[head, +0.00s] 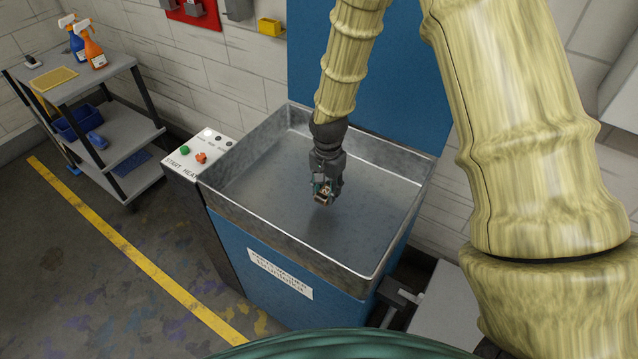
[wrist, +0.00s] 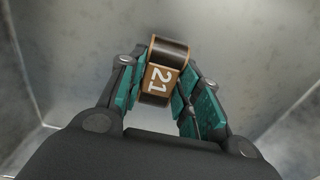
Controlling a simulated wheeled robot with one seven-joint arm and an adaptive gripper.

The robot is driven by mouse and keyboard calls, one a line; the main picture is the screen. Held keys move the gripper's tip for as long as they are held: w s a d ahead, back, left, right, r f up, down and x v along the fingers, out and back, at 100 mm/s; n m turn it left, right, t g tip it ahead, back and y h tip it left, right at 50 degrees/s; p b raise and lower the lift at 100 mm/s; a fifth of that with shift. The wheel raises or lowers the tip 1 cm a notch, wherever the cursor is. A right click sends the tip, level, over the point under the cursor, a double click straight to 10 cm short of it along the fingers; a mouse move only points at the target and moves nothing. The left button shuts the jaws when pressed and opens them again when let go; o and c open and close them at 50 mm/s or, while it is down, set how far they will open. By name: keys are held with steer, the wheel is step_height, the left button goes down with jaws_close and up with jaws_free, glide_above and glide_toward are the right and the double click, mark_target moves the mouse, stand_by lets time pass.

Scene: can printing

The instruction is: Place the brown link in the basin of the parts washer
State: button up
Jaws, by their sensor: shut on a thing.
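My gripper (head: 323,190) hangs over the middle of the parts washer's grey metal basin (head: 260,185). In the wrist view my gripper (wrist: 158,85) has its teal-padded fingers shut on the brown link (wrist: 158,80). The link is a small brown piece with dark parts and a white "21" on its face. In the head view the link (head: 323,198) shows small at the fingertips. It appears held above the basin floor; the exact gap is hard to tell. The basin looks empty otherwise.
The basin has raised walls, with the blue lid (head: 400,110) standing behind it. A control panel (head: 200,150) with green and red buttons adjoins its left side. A grey cart (head: 85,75) with spray bottles stands further left. A yellow line (head: 130,245) crosses the floor.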

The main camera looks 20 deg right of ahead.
steer(key=w, duration=0.3)
steer(key=w+p, duration=0.1)
steer(key=shift+w+a+f, duration=0.25)
steer(key=shift+w+a, duration=0.05)
steer(key=shift+a, duration=0.05)
steer(key=shift+f+p, duration=0.8)
steer(key=shift+f, duration=0.95)
steer(key=shift+f, duration=0.15)
steer(key=o, duration=1)
steer(key=shift+o, duration=0.2)
step_height(320, 180, up, 12)
steer(key=b, duration=0.3)
steer(key=shift+r+b, duration=0.2)
steer(key=shift+b, duration=0.1)
